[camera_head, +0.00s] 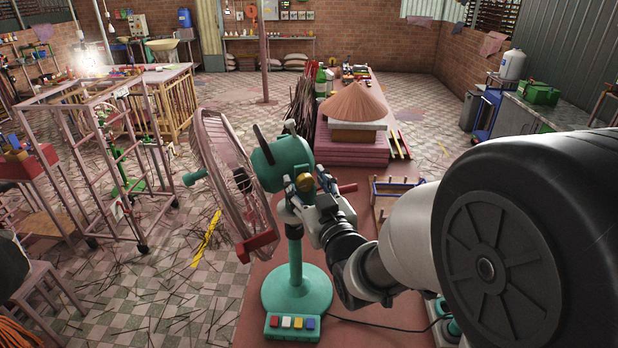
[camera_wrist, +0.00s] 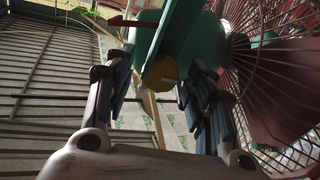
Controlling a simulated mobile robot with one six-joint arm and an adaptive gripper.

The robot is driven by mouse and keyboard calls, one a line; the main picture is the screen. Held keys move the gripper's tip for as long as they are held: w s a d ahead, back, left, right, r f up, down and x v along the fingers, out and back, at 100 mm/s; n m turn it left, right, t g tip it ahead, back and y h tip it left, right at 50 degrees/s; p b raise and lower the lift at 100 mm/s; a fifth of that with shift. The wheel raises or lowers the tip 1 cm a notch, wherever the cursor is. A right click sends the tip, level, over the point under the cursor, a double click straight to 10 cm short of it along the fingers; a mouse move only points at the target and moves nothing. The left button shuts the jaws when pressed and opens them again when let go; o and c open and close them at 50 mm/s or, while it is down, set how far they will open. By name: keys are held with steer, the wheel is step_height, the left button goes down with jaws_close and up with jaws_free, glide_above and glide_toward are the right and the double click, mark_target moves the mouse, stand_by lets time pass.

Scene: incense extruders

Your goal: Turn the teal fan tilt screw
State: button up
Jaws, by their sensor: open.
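The teal fan (camera_head: 283,160) stands on a round teal base with coloured buttons, its pinkish cage (camera_head: 228,180) facing left. A brass-yellow round knob, the tilt screw (camera_head: 304,182), sits below the motor housing at the top of the stand. In the wrist view the screw (camera_wrist: 160,73) lies between my fingers, near their tips. My gripper (camera_head: 307,187) is open around the screw, one finger to each side. In the wrist view my gripper (camera_wrist: 155,80) shows gaps beside the screw; whether a fingertip touches it I cannot tell.
The fan stands on a reddish table (camera_head: 370,335), with a cable running right from its base. Behind it are a conical straw hat (camera_head: 355,102), bundled dark sticks (camera_head: 304,108) and a small blue rack (camera_head: 398,192). A pink wheeled frame (camera_head: 110,165) stands left on the floor.

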steer(key=shift+c, duration=0.2)
steer(key=c, duration=1)
steer(key=shift+m+b, duration=0.4)
steer(key=shift+b, duration=0.05)
steer(key=m+b, duration=0.3)
steer(key=b, duration=0.1)
steer(key=shift+f+m, duration=0.1)
steer(key=shift+m, duration=0.2)
steer(key=m+b, duration=0.3)
steer(key=m, duration=0.1)
steer(key=shift+d+m, duration=0.1)
steer(key=shift+m, duration=0.2)
steer(key=m+b, duration=0.2)
steer(key=m, duration=0.2)
steer(key=shift+m, duration=0.3)
steer(key=m+b, duration=0.1)
steer(key=m, duration=0.4)
steer(key=shift+d, duration=0.1)
